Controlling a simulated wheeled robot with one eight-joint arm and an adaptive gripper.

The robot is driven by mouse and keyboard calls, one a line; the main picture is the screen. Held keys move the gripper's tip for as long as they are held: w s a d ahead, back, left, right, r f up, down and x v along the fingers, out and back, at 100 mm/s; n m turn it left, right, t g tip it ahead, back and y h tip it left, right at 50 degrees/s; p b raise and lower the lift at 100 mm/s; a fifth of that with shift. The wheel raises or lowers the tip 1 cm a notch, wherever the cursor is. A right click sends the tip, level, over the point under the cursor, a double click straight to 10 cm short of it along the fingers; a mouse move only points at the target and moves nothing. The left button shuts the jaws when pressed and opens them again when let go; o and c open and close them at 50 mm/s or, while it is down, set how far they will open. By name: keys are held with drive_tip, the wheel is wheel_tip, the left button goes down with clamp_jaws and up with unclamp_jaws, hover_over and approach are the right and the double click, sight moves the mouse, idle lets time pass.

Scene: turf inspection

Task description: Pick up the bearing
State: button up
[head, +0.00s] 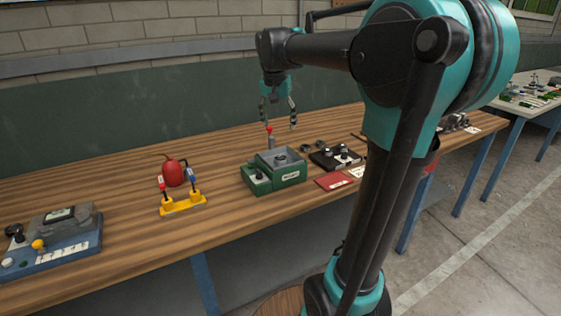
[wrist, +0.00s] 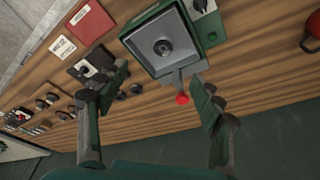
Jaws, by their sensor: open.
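A small dark round part that looks like the bearing (head: 280,157) sits in the grey top tray of a green machine (head: 291,181) on the wooden table. In the wrist view this bearing (wrist: 164,47) shows as a dark ring with a lighter centre. Loose dark ring-like parts (head: 306,144) lie behind the machine; I cannot tell whether one of them is a bearing too. My gripper (head: 278,113) is open and empty, pointing down above the machine's back side. In the wrist view its fingers (wrist: 158,80) stand wide apart, with the tray beyond them.
A red-knobbed lever (head: 269,130) rises behind the tray; its red knob shows between my fingers in the wrist view (wrist: 182,99). A black tray with parts (head: 323,165) and a red card (head: 334,182) lie right of the machine. A yellow stand (head: 184,206) is left.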

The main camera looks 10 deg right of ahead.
hover_over(280, 157)
drive_tip(key=s, duration=0.2)
wheel_tip(280, 157, down, 11)
drive_tip(key=shift+s+a+r, duration=0.15)
drive_tip(key=shift+r, duration=0.05)
drive_tip(key=shift+a+x, duration=0.15)
drive_tip(key=shift+x, duration=1.15)
drive_tip(key=shift+a+x, duration=0.15)
drive_tip(key=shift+x, duration=1.2)
drive_tip(key=shift+d, duration=0.1)
drive_tip(key=shift+c, duration=0.5)
drive_tip(key=c, duration=1.4)
drive_tip(key=shift+r, duration=0.15)
